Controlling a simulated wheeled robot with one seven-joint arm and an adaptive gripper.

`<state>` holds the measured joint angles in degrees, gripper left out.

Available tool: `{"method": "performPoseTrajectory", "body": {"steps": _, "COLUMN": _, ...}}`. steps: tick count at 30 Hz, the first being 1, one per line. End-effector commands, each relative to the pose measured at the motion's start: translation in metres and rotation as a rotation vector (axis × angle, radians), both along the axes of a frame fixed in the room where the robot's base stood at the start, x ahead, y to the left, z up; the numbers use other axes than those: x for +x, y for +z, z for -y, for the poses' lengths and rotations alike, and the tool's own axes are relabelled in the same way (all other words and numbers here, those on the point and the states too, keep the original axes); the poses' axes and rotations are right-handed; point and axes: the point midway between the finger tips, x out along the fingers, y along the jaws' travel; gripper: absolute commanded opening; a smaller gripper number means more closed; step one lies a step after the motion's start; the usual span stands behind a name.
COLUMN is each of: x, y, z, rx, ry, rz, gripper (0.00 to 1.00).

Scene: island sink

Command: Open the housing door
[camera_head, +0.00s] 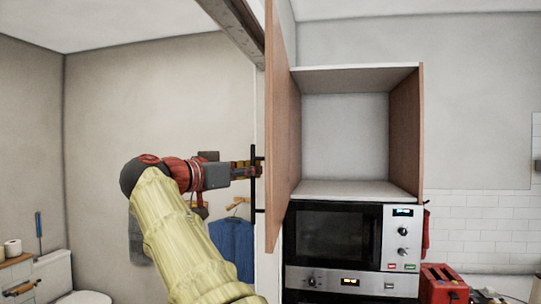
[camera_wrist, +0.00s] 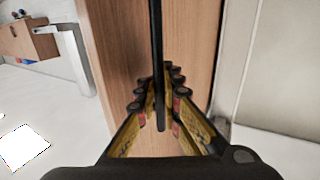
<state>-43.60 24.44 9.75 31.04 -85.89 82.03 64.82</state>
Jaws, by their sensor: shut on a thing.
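The housing door (camera_head: 283,125) is a tall wooden panel on the left side of the housing cabinet (camera_head: 406,130). It stands swung wide out, and the cabinet's empty white inside shows. A thin black bar handle (camera_head: 253,180) runs upright on the door's outer face. My gripper (camera_head: 256,168) reaches it from the left and is shut on the handle. In the wrist view the door (camera_wrist: 188,50) fills the middle, and the fingers of my gripper (camera_wrist: 160,100) close around the dark handle (camera_wrist: 157,35).
A built-in oven (camera_head: 335,235) sits below the cabinet. A red toaster (camera_head: 443,285) stands on the counter at the lower right. At the left are a toilet (camera_head: 55,275) and a blue garment (camera_head: 232,245) hanging on the wall. A wall edge stands just behind the door.

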Motion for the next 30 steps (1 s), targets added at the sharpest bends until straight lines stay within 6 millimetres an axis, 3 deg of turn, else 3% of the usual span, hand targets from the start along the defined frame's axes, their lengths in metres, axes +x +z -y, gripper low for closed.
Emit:
{"method": "performPoseTrajectory", "body": {"steps": 1, "x": 0.004, "y": -0.001, "z": -0.012, "rx": -0.005, "ry": -0.009, "rz": -0.012, "gripper": 0.00}}
{"method": "performPoseTrajectory", "body": {"steps": 12, "x": 0.011, "y": 0.000, "z": -0.053, "rx": -0.004, "ry": -0.088, "rz": -0.012, "gripper": 0.00}}
{"method": "performPoseTrajectory", "body": {"steps": 21, "x": 0.013, "y": -0.003, "z": -0.073, "rx": -0.006, "ry": -0.126, "rz": -0.005, "gripper": 0.00}}
{"method": "performPoseTrajectory", "body": {"steps": 30, "x": 0.013, "y": -0.007, "z": -0.080, "rx": -0.006, "ry": -0.140, "rz": -0.004, "gripper": 0.00}}
